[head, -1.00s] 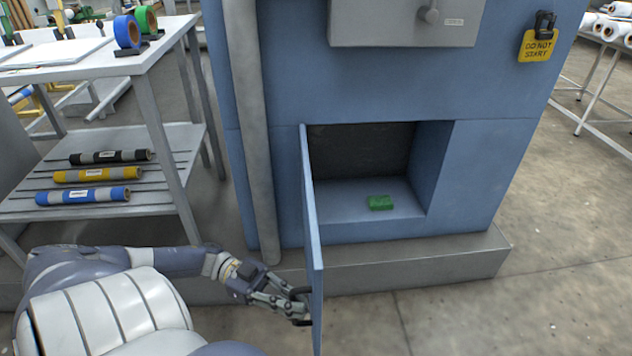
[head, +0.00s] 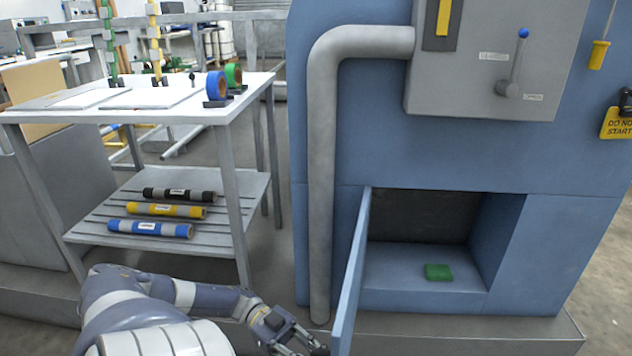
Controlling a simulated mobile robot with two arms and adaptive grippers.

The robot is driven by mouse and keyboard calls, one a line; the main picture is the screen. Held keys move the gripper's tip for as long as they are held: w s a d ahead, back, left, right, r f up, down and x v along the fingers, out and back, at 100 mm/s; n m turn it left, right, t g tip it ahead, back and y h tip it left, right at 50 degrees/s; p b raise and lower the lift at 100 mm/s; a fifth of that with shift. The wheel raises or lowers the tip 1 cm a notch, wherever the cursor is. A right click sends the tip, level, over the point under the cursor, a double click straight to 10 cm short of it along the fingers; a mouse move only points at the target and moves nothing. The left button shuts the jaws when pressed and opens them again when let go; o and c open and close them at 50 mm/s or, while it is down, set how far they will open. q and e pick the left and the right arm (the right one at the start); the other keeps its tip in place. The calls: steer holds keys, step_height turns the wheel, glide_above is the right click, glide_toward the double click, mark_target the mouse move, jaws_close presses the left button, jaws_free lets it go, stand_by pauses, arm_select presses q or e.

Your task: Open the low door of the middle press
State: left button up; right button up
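The blue press (head: 560,250) has its low door (head: 350,275) swung open, seen nearly edge-on at the left of the opening. Inside the open compartment (head: 400,277) lies a small green block (head: 438,272). My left gripper (head: 305,350) is at the bottom edge of the head view, at the left face of the door, by where the handle was seen earlier. Its fingertips are partly cut off, and I cannot tell whether they are closed on the handle. My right gripper is not in view.
A table (head: 150,105) at left carries blue and green tape rolls, with several wrapped rollers on its lower shelf (head: 215,240). A grey pipe (head: 322,190) runs down beside the door. A control box with a lever (head: 508,85) and a yellow tag (head: 617,122) are above.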

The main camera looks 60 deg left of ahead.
arm_select(q)
steer(key=shift+s, duration=0.1)
steer(key=shift+a, duration=0.2)
steer(key=v, duration=1.1)
steer(key=shift+a, duration=0.25)
